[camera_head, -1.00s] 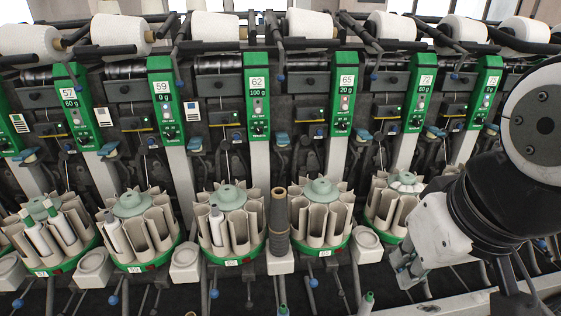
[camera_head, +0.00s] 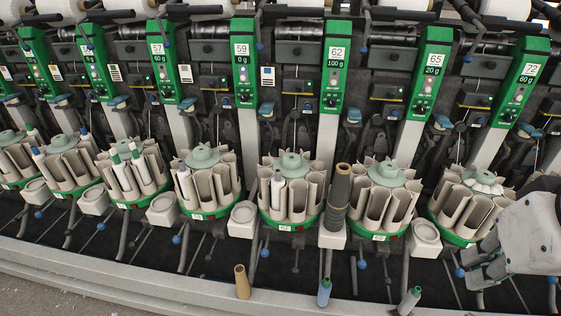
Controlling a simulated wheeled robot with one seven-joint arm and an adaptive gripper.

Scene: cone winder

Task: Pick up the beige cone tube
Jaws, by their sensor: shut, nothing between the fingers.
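The beige cone tube (camera_head: 242,281) stands alone, slightly tilted in the picture, near the front ledge at the lower middle-left. My gripper (camera_head: 470,272) is at the lower right, pointing left and down, with its fingers shut and empty. It is well to the right of the beige cone tube, apart from it. Part of the gripper is cut off by the right edge.
A blue-grey tube (camera_head: 324,292) and a pale green-tipped tube (camera_head: 409,301) stand right of the beige one. A tall dark cone stack (camera_head: 337,199) stands on a white holder behind. Round tube magazines (camera_head: 291,190) line the machine. A pale ledge (camera_head: 120,285) runs along the front.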

